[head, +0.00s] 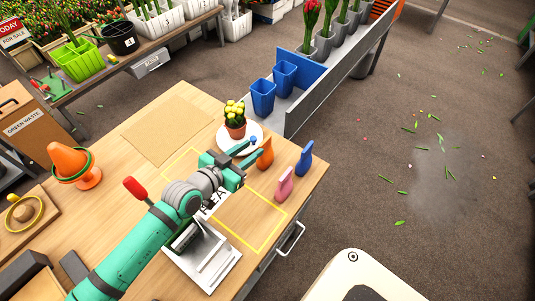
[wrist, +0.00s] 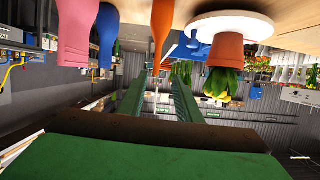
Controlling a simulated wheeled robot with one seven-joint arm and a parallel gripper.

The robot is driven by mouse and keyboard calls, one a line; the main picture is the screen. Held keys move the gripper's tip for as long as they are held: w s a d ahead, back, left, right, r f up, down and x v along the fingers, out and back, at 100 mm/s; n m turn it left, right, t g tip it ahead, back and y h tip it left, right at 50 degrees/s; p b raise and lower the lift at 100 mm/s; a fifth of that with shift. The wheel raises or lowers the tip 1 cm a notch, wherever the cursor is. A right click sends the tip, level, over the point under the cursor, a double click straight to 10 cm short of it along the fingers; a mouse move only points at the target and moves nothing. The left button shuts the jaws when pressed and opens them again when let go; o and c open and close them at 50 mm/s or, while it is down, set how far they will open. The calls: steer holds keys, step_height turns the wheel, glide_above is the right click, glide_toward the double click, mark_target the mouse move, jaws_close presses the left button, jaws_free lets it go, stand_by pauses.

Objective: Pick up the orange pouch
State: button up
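The orange pouch (head: 265,158) stands upright on the wooden table near its far right edge, its narrow end up. In the upside-down wrist view, the orange pouch (wrist: 162,20) has its narrow end in line with the gap between the fingertips. My gripper (head: 254,148) is low over the table, just left of the pouch and pointing towards it. Its two green fingers, also seen in the wrist view (wrist: 157,72), are apart with nothing between them. I cannot tell whether a fingertip touches the pouch.
A pink pouch (head: 285,186) and a blue pouch (head: 304,159) stand close on the right. A potted yellow tulip plant (head: 235,120) sits on a white plate (head: 252,131) behind my gripper. An orange cone-shaped object (head: 70,163) is far left. A yellow-outlined area (head: 250,222) lies in front.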

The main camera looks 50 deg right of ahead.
mark_target(271, 140)
steer(key=shift+s+f+x, duration=0.1)
steer(key=shift+f+x, duration=0.05)
steer(key=shift+x, duration=1.1)
steer(key=shift+s+f+x, duration=0.1)
steer(key=shift+s+x, duration=0.05)
steer(key=shift+x, duration=1.15)
steer(key=shift+s+f+x, duration=0.1)
steer(key=shift+f+x, duration=0.05)
steer(key=shift+x, duration=1.1)
steer(key=shift+a, duration=0.1)
jaws_close()
